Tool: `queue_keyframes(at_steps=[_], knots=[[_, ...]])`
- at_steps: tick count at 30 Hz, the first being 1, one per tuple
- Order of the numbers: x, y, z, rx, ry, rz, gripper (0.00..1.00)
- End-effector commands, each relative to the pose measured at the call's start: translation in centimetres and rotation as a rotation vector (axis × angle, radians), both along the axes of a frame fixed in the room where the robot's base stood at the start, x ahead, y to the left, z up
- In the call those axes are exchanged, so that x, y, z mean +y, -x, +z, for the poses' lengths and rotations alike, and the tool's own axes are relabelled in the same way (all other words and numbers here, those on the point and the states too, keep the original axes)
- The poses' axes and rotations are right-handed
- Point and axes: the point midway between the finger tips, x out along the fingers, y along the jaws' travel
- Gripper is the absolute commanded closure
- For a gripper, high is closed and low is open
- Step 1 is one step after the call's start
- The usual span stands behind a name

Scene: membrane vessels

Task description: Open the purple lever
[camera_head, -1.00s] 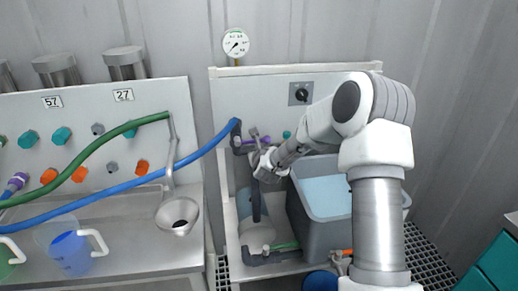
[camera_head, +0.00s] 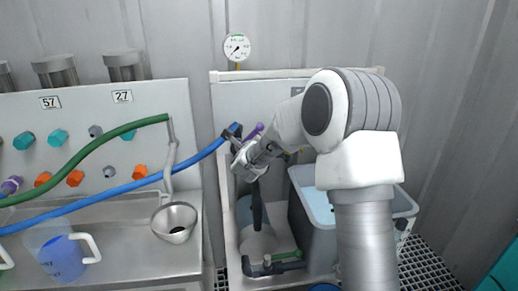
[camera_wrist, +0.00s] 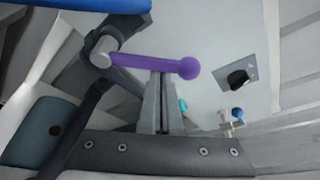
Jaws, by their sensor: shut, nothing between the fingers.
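The purple lever (camera_wrist: 150,64) runs nearly level across the wrist view, from a dark pipe fitting with a grey round end at left to its ball knob at right. In the head view the knob (camera_head: 259,127) shows just above my gripper, with the bar slanting up to the right. My gripper (camera_wrist: 161,76) is shut and empty. Its fingertips meet the underside of the lever's bar around mid-length in the wrist view; I cannot tell whether they touch. In the head view my gripper (camera_head: 236,143) hides most of the bar and part of the valve.
A blue hose (camera_head: 120,189) runs left from the valve. A grey tub (camera_head: 318,240) stands right of the valve, below my arm. A pressure gauge (camera_head: 237,47) sits above the back panel. A black knob (camera_wrist: 238,79) is on the panel at right.

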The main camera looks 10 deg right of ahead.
Motion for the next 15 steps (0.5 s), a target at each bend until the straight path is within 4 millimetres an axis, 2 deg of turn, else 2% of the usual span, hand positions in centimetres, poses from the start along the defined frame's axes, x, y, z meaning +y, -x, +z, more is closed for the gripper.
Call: queue_keyframes(at_steps=[15], knots=[[2.7,0.0,1.9,-0.003,0.477,0.005,1.0]])
